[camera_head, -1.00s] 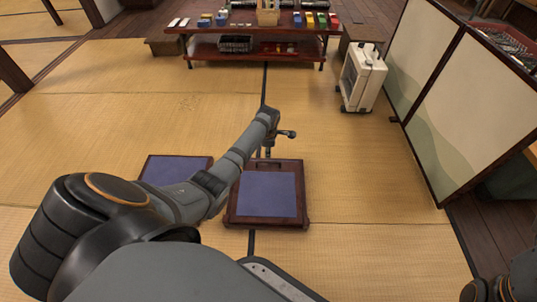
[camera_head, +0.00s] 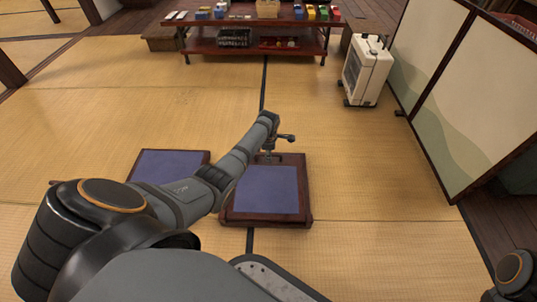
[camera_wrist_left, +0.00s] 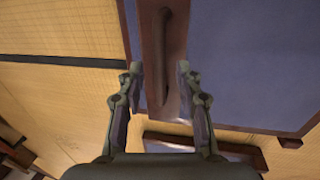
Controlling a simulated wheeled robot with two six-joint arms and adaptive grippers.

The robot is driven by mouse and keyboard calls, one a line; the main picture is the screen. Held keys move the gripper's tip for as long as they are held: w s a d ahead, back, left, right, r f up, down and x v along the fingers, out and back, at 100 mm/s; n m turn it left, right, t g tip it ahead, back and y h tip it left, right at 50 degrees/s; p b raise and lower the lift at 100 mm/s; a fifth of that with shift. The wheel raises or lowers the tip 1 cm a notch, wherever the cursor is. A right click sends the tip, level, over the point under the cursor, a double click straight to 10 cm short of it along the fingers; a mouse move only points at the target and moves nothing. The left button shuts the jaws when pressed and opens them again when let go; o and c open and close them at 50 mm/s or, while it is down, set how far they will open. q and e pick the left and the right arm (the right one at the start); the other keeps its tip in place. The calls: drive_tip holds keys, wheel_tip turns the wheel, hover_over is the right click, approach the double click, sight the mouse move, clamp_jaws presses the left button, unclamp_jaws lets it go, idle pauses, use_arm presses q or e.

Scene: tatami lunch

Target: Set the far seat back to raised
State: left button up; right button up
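A flat square panel (camera_head: 265,190) with a blue pad and dark wood frame lies low on the tatami, partly behind my left arm in the head view. A small handle shows on its far edge. A similar blue panel (camera_head: 165,165) lies to its left, partly hidden by my arm. I cannot tell which panel belongs to the far seat. My left gripper (camera_head: 268,145) is over the far-edge handle. In the left wrist view, the gripper (camera_wrist_left: 160,75) is open, its fingers apart on either side of a wooden rail (camera_wrist_left: 160,30) with a long slot; contact is unclear. My right gripper is out of view.
A low red-brown table (camera_head: 255,47) with small colourful items stands at the back. A white heater (camera_head: 365,72) stands at the right back, beside a folding screen (camera_head: 445,90). Open tatami (camera_head: 140,105) lies beyond the panels.

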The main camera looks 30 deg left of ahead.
use_arm(q)
clamp_jaws()
idle(0.4)
